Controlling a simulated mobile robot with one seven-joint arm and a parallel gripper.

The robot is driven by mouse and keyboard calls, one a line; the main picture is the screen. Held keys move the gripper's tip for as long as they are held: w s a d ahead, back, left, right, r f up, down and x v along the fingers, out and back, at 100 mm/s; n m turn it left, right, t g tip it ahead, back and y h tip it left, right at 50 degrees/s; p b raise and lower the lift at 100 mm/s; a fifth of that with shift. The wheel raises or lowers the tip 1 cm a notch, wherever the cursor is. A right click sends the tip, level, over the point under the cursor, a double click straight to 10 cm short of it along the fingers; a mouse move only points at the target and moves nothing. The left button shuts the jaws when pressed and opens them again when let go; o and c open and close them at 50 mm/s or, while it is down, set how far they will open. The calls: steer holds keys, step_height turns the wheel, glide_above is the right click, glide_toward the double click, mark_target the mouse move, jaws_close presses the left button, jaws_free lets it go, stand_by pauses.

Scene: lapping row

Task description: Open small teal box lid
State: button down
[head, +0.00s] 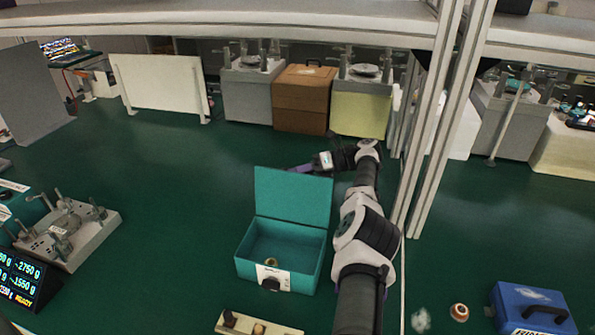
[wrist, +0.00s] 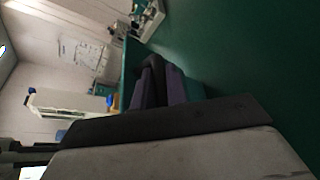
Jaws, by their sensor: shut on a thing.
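The small teal box (head: 250,262) stands on the dark green bench with its lid (head: 292,200) raised, about upright at the back edge. A small round, brownish thing lies on the box floor. My gripper (head: 300,168) is at the lid's top edge, reaching in from behind and the right. Its purple fingers are partly hidden behind the lid. In the wrist view the dark and purple fingers (wrist: 160,80) are close together, beside a teal panel (wrist: 130,65) that appears to be the lid. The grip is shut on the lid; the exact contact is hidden.
A metal lapping fixture (head: 72,232) stands left of the box. A wooden block (head: 255,325) lies in front. A blue case (head: 532,308) and a small copper-coloured ring (head: 459,312) are at right. Metal posts (head: 440,120) rise right of my arm.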

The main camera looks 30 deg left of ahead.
steer(key=shift+f, duration=0.15)
steer(key=c, duration=1.4)
jaws_free()
